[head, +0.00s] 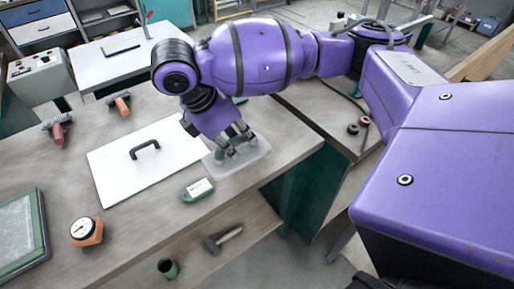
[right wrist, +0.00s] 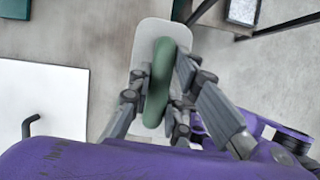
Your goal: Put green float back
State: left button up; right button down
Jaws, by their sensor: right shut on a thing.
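The green float has a green bar-shaped handle over a pale, rounded plate; the plate shows in the head view (head: 252,162) and the handle in the right wrist view (right wrist: 160,78). My right gripper (head: 232,143) is shut on the handle from above, with fingers on both sides of it. The plate is at the workbench top, near its front right; I cannot tell whether it touches the bench. The fingers hide part of the handle. My left gripper is not in view.
A white board (head: 113,180) with a black handle lies left of the float. A green tag (head: 197,190) with a white label lies just in front. An orange gauge (head: 86,232) and two orange-handled tools (head: 122,105) (head: 57,132) are farther left. A hammer (head: 222,240) lies on the lower shelf.

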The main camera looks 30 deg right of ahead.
jog(key=shift+w+d+f, duration=0.15)
jog(key=shift+w+d, duration=0.1)
jog(key=shift+d, duration=0.05)
jog(key=w+d+f, duration=0.2)
jog(key=d+f, duration=0.1)
jog(key=f, duration=0.1)
jog(key=w+d+f+b, duration=0.1)
jog(key=w+d+f, duration=0.2)
jog(key=d+f, duration=0.1)
jog(key=w+d+f, duration=0.3)
jog(key=f, duration=0.1)
jog(key=shift+d+f+b, duration=0.15)
jog(key=shift+d+b, duration=0.05)
jog(key=shift+b, duration=0.1)
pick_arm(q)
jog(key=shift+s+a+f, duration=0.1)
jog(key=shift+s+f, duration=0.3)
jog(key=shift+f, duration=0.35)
pick_arm(e)
jog(key=shift+w+f, duration=0.1)
jog(key=shift+f, duration=0.15)
jog(key=c, duration=1.6)
grip_release()
jog(key=shift+c, duration=0.2)
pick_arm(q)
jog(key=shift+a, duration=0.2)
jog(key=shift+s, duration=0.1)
